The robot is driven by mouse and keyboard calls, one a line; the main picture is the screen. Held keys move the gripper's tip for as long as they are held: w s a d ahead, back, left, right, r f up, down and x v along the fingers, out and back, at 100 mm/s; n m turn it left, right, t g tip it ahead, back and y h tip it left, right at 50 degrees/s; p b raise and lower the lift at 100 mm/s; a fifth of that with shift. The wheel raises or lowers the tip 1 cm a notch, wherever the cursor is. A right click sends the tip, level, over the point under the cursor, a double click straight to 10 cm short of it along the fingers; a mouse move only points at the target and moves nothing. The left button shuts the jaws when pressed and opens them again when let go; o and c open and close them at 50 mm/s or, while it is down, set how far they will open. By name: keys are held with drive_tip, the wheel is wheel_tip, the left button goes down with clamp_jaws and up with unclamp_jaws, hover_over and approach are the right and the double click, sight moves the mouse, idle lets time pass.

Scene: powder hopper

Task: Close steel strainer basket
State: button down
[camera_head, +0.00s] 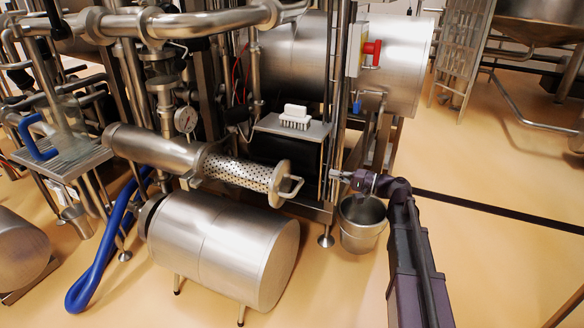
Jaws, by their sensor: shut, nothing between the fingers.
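The steel strainer basket (238,170) is a perforated cylinder that sticks out to the right from its smooth steel housing (152,149). A round end plate with a loop handle (292,187) closes its outer end. My gripper (335,175) is to the right of the handle, in front of the frame posts and above a steel bucket. It looks small and its jaws are shut and empty. A gap shows between it and the handle. The part of the basket inside the housing is hidden.
A large steel cylinder (225,248) on legs lies below the basket. A steel bucket (362,222) stands on the floor beside my arm. A blue hose (97,265) curves at the left. A white brush (295,116) lies on a shelf behind. The floor at right is mostly clear.

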sight(287, 163)
drive_tip(key=shift+a, duration=0.1)
drive_tip(key=x, duration=1.3)
drive_tip(key=shift+w+a+f, duration=0.1)
drive_tip(key=shift+a, duration=0.3)
drive_tip(key=shift+a, duration=0.1)
drive_tip(key=shift+w, duration=0.15)
